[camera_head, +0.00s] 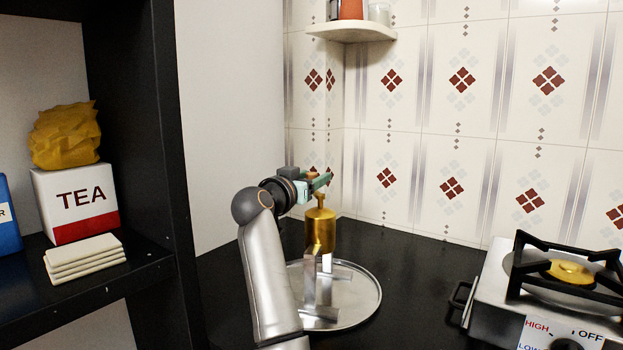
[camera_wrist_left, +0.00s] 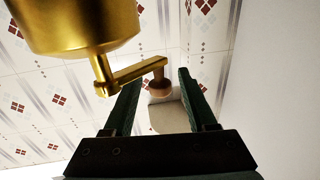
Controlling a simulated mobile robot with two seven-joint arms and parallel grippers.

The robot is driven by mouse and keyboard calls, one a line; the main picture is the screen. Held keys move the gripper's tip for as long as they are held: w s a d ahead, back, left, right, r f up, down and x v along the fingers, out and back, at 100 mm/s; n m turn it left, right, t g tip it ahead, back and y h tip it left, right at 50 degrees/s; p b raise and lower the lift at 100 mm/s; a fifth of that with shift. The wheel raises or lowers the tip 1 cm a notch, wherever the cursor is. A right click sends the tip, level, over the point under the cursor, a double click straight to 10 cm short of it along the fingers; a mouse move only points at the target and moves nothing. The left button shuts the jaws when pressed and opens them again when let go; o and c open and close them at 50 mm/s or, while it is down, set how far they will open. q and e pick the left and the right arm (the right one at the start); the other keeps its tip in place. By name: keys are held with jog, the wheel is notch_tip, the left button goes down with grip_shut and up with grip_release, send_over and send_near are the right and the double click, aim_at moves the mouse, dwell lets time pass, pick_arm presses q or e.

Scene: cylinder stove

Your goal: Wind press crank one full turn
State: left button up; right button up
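The press (camera_head: 320,228) is a gold cylinder on a metal stand, upright on a round metal tray. In the left wrist view its gold body (camera_wrist_left: 75,22) fills the upper left. Its crank arm (camera_wrist_left: 135,72) reaches sideways to a brown knob (camera_wrist_left: 160,87). My left gripper (camera_head: 324,181) is at the top of the press, at crank height. In the left wrist view its green fingers (camera_wrist_left: 161,78) are apart, with the knob showing between them and a visible gap on each side. In the head view the gripper mostly hides the crank. My right gripper is not in view.
The round tray (camera_head: 362,306) rests on the black counter (camera_head: 420,262). A stove (camera_head: 495,290) stands at the right. A dark shelf (camera_head: 150,266) with a tea box (camera_head: 75,203) is at the left. A small wall shelf (camera_head: 350,32) hangs above; tiled wall lies behind.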

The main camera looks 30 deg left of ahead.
pick_arm(q)
grip_shut()
dwell(0.5)
